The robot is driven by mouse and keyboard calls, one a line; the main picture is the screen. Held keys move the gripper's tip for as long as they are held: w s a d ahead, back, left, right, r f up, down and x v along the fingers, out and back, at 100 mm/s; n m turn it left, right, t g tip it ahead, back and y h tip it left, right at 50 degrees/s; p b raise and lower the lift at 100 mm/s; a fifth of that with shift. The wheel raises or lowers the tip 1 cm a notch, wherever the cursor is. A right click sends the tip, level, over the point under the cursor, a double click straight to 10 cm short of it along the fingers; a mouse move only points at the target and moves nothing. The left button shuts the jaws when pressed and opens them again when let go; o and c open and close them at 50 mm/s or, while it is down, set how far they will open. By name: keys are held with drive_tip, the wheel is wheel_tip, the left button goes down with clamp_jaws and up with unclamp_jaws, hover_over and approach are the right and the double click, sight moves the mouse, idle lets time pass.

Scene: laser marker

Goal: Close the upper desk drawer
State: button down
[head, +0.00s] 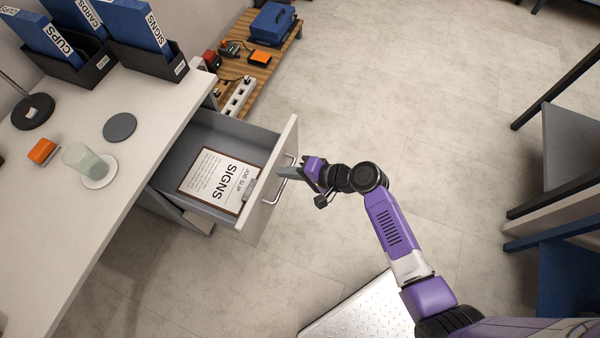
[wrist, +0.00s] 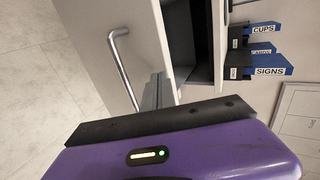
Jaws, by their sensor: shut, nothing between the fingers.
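The upper desk drawer (head: 270,180) stands pulled out from under the desk top in the head view. Inside it lies a clipboard with a sheet reading "JOB SLIP SIGNS" (head: 215,178). A metal bar handle (head: 284,178) is on its front, and the handle also shows in the wrist view (wrist: 122,68). My gripper (head: 282,174) is shut and empty, at the outer side of the drawer front by the handle. In the wrist view the finger (wrist: 155,92) is close to the drawer front. I cannot tell whether it touches.
The desk top (head: 60,215) holds a glass (head: 82,160), an orange object (head: 42,151), a grey disc (head: 120,127) and binders in black holders (head: 140,25). A low wooden shelf (head: 262,65) with tools stands behind the drawer.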

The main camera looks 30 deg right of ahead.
drive_tip(key=shift+w+a, duration=0.4)
drive_tip(key=shift+w, duration=0.1)
drive_tip(key=w+a+b, duration=0.5)
drive_tip(key=w+a, duration=0.4)
drive_tip(key=w, duration=0.3)
drive_tip(key=w+a+b, duration=0.4)
drive_tip(key=w+a, duration=0.4)
drive_tip(key=w, duration=0.4)
drive_tip(key=shift+w+a+r+b, duration=0.15)
drive_tip(key=shift+w+a+b, duration=0.05)
drive_tip(key=shift+a+b, duration=0.15)
drive_tip(key=shift+r, duration=0.1)
